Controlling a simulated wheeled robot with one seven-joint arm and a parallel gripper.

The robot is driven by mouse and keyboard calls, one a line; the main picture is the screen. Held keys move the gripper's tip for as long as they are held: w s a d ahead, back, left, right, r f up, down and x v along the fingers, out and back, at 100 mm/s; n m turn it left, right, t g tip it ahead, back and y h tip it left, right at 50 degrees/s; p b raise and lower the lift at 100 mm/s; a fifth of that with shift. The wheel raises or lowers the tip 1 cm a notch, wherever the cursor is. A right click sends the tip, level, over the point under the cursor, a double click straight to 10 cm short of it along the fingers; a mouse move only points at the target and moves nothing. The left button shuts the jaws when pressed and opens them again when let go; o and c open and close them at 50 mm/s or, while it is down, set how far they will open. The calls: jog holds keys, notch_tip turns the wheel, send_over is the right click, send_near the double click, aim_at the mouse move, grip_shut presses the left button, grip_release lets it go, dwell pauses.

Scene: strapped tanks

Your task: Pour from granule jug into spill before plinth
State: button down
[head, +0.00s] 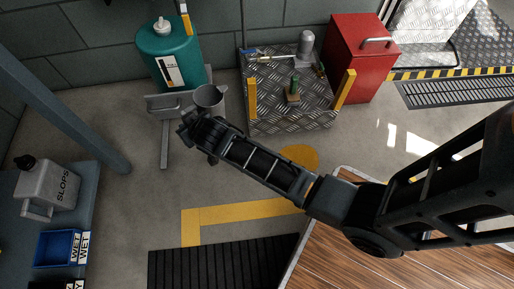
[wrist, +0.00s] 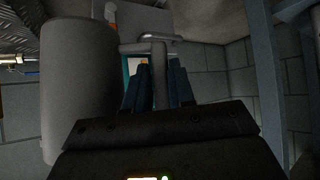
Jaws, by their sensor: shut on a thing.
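My gripper (head: 196,122) is shut on the handle of a grey jug (head: 209,97). The jug looks about upright in the head view, its dark mouth facing up; its contents cannot be made out. In the wrist view the jug (wrist: 78,90) fills the left side, and its handle (wrist: 160,75) stands between my fingers (wrist: 160,92). A round ochre patch (head: 301,155), apparently the spill, lies on the floor before the checker-plate plinth (head: 262,115). My arm partly covers it. The jug is left of the patch and the plinth.
A teal tank (head: 160,45) on a grey stand (head: 160,104) is close behind the jug. Small items stand on the plinth, with yellow posts at its sides. A red cabinet (head: 360,65) is at right. A SLOPS can (head: 48,185) and blue bin (head: 58,248) are at left.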

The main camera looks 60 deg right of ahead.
jog(key=s+d+f+m+h, duration=0.1)
jog(key=s+d+f+m, duration=0.2)
jog(key=s+d+f, duration=0.2)
jog(key=s+d+f+m+h+p, duration=0.1)
jog(key=s+d+f+m, duration=0.3)
jog(key=s+f, duration=0.5)
jog(key=shift+s+d+f+g+h, duration=0.45)
jog(key=shift+s+d, duration=0.65)
jog(key=shift+s, duration=1.1)
jog(key=shift+s+a+r+m+t+y, duration=0.15)
jog(key=shift+r+m+t+y, duration=0.1)
jog(key=shift+r+m+t, duration=0.25)
jog(key=shift+b, duration=0.3)
jog(key=shift+r+t, duration=0.25)
jog(key=shift+r, duration=0.15)
